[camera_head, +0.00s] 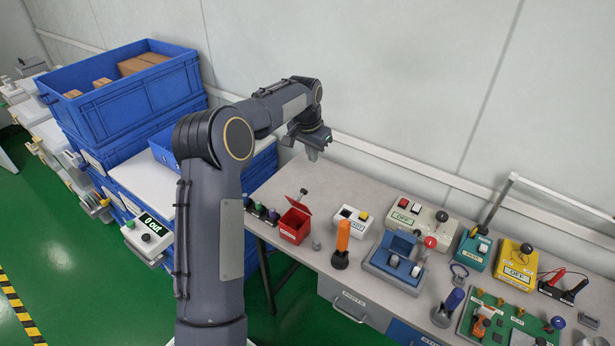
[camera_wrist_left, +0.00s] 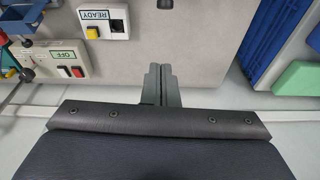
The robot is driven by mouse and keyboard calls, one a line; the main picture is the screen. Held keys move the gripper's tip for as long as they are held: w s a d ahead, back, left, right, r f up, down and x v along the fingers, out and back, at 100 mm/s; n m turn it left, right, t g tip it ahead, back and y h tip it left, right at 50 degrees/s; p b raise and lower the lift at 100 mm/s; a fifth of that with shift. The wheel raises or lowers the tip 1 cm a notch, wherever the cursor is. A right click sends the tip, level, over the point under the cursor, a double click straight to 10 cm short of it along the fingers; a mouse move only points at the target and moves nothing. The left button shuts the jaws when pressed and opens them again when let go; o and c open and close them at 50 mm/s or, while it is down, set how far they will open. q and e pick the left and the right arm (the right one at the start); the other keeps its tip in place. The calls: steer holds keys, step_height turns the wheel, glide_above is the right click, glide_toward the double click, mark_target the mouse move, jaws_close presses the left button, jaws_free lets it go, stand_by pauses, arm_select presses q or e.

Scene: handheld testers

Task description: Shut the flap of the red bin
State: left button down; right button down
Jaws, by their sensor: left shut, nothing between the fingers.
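The red bin (camera_head: 294,226) stands near the left end of the grey table in the head view. Its red flap (camera_head: 299,204) is up and tilted, leaving the bin's top open. My left gripper (camera_head: 312,154) hangs above the back of the table, behind the bin and apart from it. In the left wrist view its fingers (camera_wrist_left: 163,70) are together with nothing between them. I cannot make out the red bin in the left wrist view. My right gripper is in neither view.
A white READY box (camera_head: 352,220), a grey OFF box (camera_head: 416,215) and an orange-handled tool (camera_head: 342,240) stand right of the bin. Several dark knobs (camera_head: 260,210) are at its left. Blue crates (camera_head: 130,95) are stacked farther left. The wall is close behind the table.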

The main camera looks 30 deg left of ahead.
arm_select(q)
step_height(320, 180, down, 9)
steer(key=s+p, duration=0.2)
steer(key=shift+a, duration=0.25)
